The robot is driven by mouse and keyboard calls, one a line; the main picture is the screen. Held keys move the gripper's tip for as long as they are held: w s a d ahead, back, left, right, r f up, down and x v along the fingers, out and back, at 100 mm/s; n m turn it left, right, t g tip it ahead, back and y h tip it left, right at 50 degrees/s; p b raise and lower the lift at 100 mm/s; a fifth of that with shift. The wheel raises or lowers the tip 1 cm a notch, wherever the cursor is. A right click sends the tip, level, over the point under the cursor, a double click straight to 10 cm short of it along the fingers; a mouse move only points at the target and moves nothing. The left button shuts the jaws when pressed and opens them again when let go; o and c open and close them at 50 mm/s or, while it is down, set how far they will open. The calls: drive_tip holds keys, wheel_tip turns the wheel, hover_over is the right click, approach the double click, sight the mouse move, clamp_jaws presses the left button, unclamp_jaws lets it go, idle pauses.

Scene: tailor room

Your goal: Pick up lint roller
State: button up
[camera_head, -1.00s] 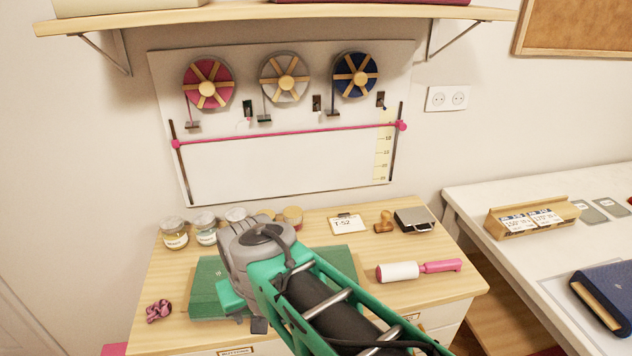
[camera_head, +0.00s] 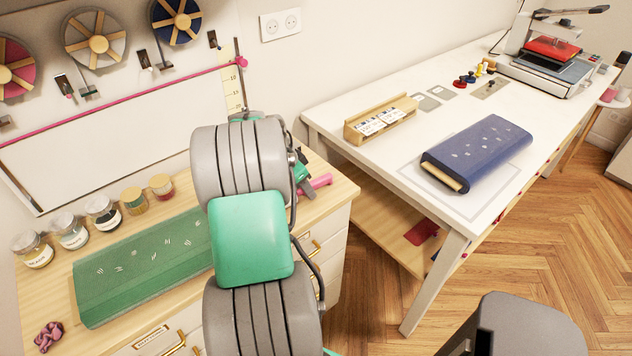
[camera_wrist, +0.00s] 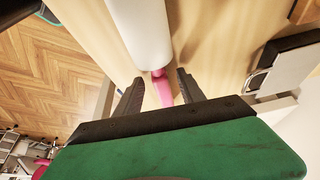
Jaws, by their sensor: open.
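The lint roller lies on the wooden cabinet top. In the head view only its pink handle (camera_head: 318,184) shows, at the right edge of the top; my arm hides the rest. In the wrist view its white roller (camera_wrist: 142,32) is at the top, with the pink handle (camera_wrist: 162,90) running down from it. My gripper (camera_wrist: 157,86) is open and empty. In the wrist view its two dark fingers appear on either side of the handle, close to the white roller. I cannot tell how far above the handle they are.
To the right, a white table (camera_head: 350,110) holds a blue fabric bolt (camera_head: 478,153) and a wooden card holder (camera_head: 381,119). Open floor (camera_head: 560,235) lies beyond.

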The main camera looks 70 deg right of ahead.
drive_tip(key=shift+d+f, duration=0.1)
drive_tip(key=shift+f, duration=0.1)
clamp_jaws()
idle(0.3)
